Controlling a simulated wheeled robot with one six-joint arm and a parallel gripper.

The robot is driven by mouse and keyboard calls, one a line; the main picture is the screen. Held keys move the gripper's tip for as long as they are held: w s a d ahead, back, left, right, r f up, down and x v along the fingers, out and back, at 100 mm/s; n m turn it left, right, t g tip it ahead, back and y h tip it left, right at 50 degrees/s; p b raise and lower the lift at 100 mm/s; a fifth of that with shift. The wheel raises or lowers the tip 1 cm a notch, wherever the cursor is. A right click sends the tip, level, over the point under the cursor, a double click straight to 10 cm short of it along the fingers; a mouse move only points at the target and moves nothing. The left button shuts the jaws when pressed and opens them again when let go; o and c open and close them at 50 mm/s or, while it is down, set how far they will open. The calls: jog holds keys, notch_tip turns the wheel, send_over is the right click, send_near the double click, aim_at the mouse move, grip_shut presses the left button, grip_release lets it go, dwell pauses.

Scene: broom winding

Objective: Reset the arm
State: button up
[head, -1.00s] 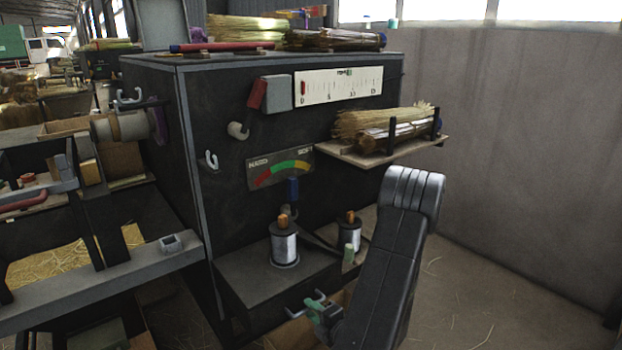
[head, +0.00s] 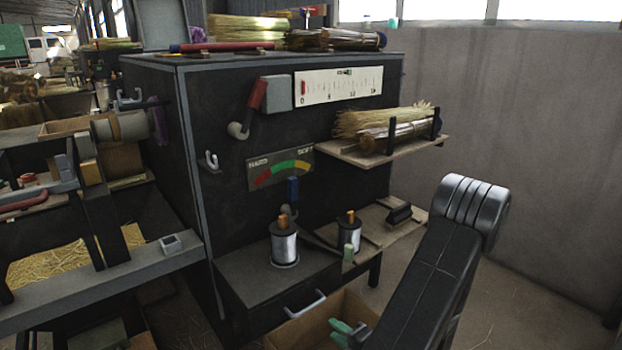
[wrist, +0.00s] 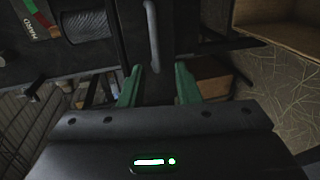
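My arm stands at the right of the head view, bent at the elbow. My gripper (head: 345,330) shows its green fingers at the bottom of that view, partly hidden by the arm. In the wrist view my gripper (wrist: 157,82) has its two green fingers spread apart with a gap between them and nothing held. A metal drawer handle (head: 305,304) is on the dark drawer front, left of and a little above my gripper. The handle also shows in the wrist view (wrist: 152,40), ahead of the gap between the fingers and apart from them.
An open cardboard box (head: 322,325) lies below the drawer. A shelf (head: 385,157) with broom bundles juts out on the right. A hardness gauge (head: 281,167) is on the machine's front. Floor at the right is clear.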

jog(key=s+d+r+n, duration=0.1)
jog(key=d+r+n, duration=0.1)
jog(key=d+n, duration=0.4)
jog(key=shift+s+d+n+t+y+p, duration=0.3)
jog(key=shift+d+n+t+p, duration=0.15)
jog(key=shift+n, duration=0.15)
dwell(0.5)
